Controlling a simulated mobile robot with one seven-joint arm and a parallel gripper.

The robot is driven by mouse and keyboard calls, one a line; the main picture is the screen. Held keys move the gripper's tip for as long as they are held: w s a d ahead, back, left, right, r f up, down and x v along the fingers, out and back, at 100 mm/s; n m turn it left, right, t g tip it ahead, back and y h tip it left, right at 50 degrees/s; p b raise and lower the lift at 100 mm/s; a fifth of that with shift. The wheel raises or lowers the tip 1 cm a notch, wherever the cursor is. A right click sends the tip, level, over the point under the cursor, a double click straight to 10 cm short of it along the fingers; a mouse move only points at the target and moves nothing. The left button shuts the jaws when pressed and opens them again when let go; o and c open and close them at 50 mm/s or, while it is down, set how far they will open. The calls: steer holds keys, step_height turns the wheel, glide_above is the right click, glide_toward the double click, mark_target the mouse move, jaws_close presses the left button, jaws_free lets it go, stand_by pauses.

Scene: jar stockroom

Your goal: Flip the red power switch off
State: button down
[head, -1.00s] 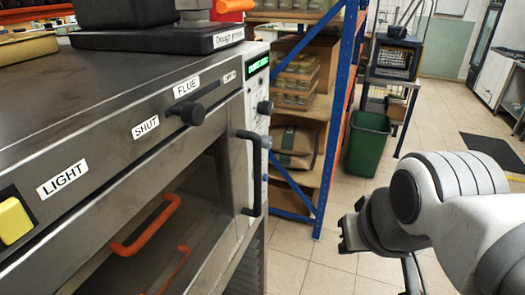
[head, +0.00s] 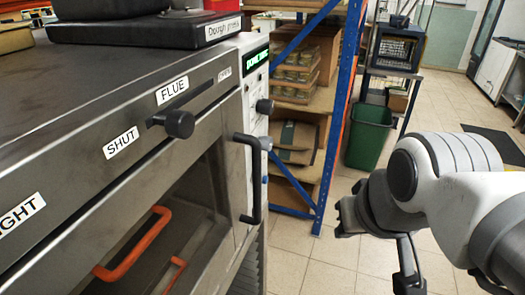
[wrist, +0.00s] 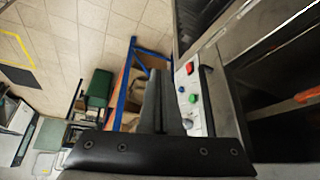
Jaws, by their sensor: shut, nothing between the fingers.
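The red power switch (wrist: 189,68) shows in the wrist view as a small red block on a pale control panel (wrist: 196,118). A green button and a blue button sit near it. In the head view the panel (head: 254,90) is seen edge-on at the oven's far end, and I cannot make out the red switch there. My gripper (head: 342,216) is out over the floor, to the right of the oven and apart from it. In the wrist view its dark fingers (wrist: 160,75) are together and empty, left of the switch in the picture. The switch's setting is too small to tell.
The steel oven (head: 75,95) fills the left, with a flue slider knob (head: 179,124), an orange handle (head: 135,247) and a black vertical handle (head: 254,180) jutting out. A blue-framed shelf (head: 336,115) and a green bin (head: 368,138) stand behind. Tiled floor (head: 310,265) is free between.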

steer(key=w+a+f+m+y+b, duration=0.1)
steer(key=w+f+b, duration=0.3)
steer(key=w+f, duration=0.4)
steer(key=w+a+f+m+y+b, duration=0.2)
steer(key=w+f+b, duration=0.3)
steer(key=w+f, duration=0.3)
steer(key=w+a, duration=0.1)
steer(key=w, duration=0.2)
steer(key=shift+w+a, duration=0.25)
steer(key=shift+w, duration=0.05)
steer(key=shift+f, duration=0.1)
steer(key=w+a+f+b, duration=0.2)
steer(key=w+a+f, duration=0.4)
steer(key=f, duration=0.3)
steer(key=shift+w+a, duration=0.15)
